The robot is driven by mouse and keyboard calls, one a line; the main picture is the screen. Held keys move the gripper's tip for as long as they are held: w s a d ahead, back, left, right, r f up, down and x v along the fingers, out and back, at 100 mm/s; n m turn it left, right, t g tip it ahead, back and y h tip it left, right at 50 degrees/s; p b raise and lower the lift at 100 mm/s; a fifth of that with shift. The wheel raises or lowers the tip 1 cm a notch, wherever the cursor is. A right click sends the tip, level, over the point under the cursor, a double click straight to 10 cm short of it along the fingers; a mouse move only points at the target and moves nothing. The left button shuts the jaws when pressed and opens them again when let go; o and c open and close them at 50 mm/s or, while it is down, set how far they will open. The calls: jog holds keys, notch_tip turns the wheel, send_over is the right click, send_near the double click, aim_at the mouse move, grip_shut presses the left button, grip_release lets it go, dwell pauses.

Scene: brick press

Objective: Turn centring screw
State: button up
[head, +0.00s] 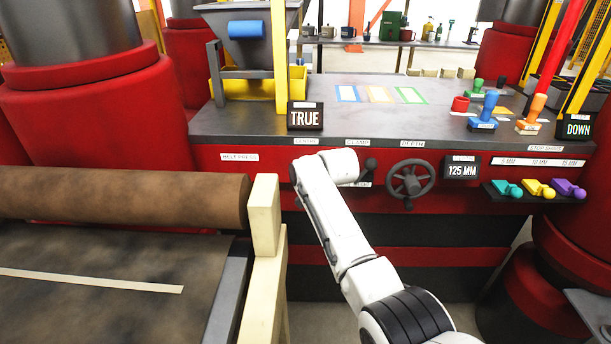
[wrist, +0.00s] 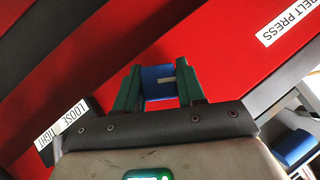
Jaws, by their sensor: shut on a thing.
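The centring screw shows in the wrist view as a blue knob (wrist: 155,76) with a short pale mark, set against the red press front. My gripper (wrist: 158,80) has its two green fingers shut on the knob, one on each side. In the head view my white arm reaches to the press front below the CENTRE label (head: 306,141); the arm hides the screw and fingers there. A dark display (head: 305,116) above reads TRUE.
Right of my arm are a dark lever (head: 369,168) under the CLAMP label, a handwheel (head: 410,180) under DEPTH and a 125 MM display (head: 462,169). A wooden post (head: 265,215) and brown roll (head: 120,198) stand close on the left. A LOOSE/TIGHT label (wrist: 62,122) is beside my gripper.

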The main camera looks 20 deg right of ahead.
jog(key=shift+f, duration=0.1)
jog(key=o, duration=1)
jog(key=shift+c, duration=0.2)
jog(key=shift+s+r, duration=0.5)
jog(key=shift+r, duration=0.05)
jog(key=p+v, duration=0.1)
jog(key=v, duration=0.8)
jog(key=shift+s, duration=0.2)
jog(key=shift+d, duration=0.1)
